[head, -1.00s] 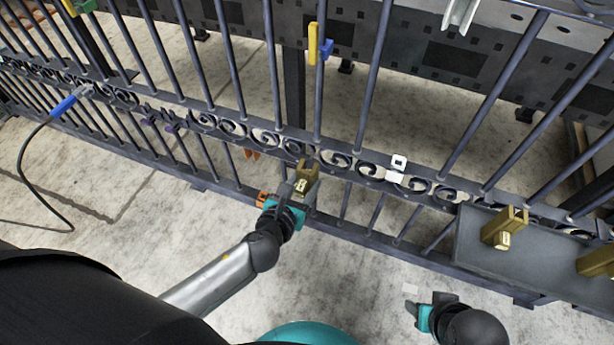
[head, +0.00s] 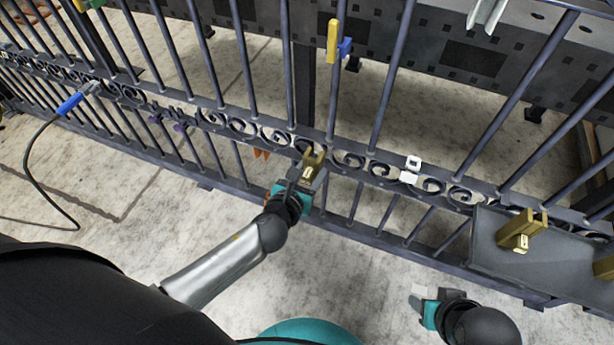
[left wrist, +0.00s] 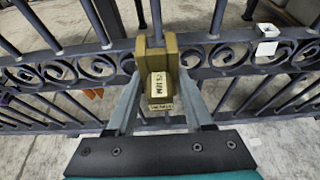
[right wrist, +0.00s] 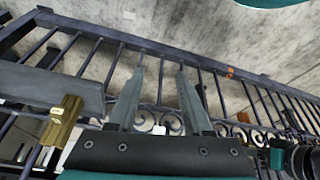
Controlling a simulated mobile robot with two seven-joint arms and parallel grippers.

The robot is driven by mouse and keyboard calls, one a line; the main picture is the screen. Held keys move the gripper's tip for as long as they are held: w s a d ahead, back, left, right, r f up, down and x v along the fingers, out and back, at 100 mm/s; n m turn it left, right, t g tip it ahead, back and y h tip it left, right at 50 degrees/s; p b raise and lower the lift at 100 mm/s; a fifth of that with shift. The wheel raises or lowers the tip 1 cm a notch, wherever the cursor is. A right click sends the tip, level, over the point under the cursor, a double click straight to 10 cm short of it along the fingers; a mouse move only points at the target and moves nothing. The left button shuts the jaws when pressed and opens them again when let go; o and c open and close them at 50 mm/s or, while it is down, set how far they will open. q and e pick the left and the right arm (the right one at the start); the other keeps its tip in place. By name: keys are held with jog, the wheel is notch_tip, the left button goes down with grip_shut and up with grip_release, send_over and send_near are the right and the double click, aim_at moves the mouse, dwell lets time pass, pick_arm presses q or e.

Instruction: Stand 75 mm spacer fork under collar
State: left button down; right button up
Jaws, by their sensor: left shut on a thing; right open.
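My left gripper (head: 308,178) is shut on a brass-coloured spacer fork (head: 314,160), held upright at the scroll band of the gate. In the left wrist view the fork (left wrist: 160,88) shows its prongs upward and a label that seems to read 75 MM upside down. A vertical bar lines up with the gap between the prongs; I cannot tell whether they straddle it. My right gripper (right wrist: 157,68) is open and empty, low in front of the gate. I cannot tell which fitting is the collar; a white piece (head: 410,172) sits on the band to the right.
A grey tray (head: 490,245) at the right bears other brass forks (head: 522,232). A yellow and blue clip (head: 334,42) sits on a bar above. Purple pieces (head: 180,126) and an orange piece (head: 261,153) are along the gate. A blue-handled cabled tool (head: 70,103) is at left.

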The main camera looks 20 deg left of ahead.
aim_at(330, 132)
pick_arm(q)
jog(key=shift+w+r, duration=0.1)
jog(key=shift+w, duration=1.25)
jog(key=shift+w+d+b, duration=0.15)
jog(key=shift+w+b, duration=0.65)
jog(key=shift+w, duration=2.7)
jog(key=shift+w+d, duration=0.1)
jog(key=shift+w, duration=0.85)
jog(key=shift+w+b, duration=0.3)
pick_arm(e)
jog(key=shift+t, duration=0.5)
notch_tip(330, 132, up, 4)
jog(key=shift+s+a+r, duration=0.1)
jog(key=shift+r, duration=0.1)
jog(key=shift+a, duration=0.1)
